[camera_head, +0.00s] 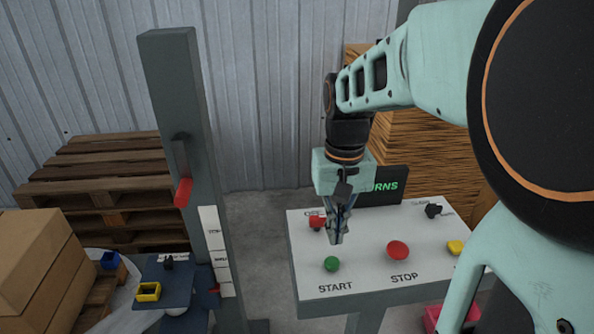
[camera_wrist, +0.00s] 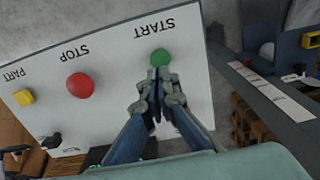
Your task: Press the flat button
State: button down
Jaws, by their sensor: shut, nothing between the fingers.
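A white-topped control panel (camera_head: 363,278) carries several controls. A small green button (camera_head: 331,264) sits above the word START; it also shows in the wrist view (camera_wrist: 160,57). A larger domed red button (camera_head: 398,250) sits above STOP and also shows in the wrist view (camera_wrist: 81,86). A yellow button (camera_head: 455,247) is at the panel's right; it also shows in the wrist view (camera_wrist: 23,97). My gripper (camera_head: 336,239) is shut and empty, pointing down over the panel. In the wrist view, its tips (camera_wrist: 157,73) are just beside the green button; whether they touch it is unclear.
A red control (camera_head: 317,222) and a black knob (camera_head: 433,210) stand at the panel's back. A dark display (camera_head: 385,187) rises behind it. A grey post (camera_head: 187,150) with a red-handled lever (camera_head: 183,190) stands left. Wooden pallets (camera_head: 100,165) and boxes (camera_head: 35,260) are farther left.

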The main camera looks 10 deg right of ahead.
aim_at(333, 261)
notch_tip(333, 261, down, 6)
jog(key=shift+f, duration=0.1)
dwell(0.4)
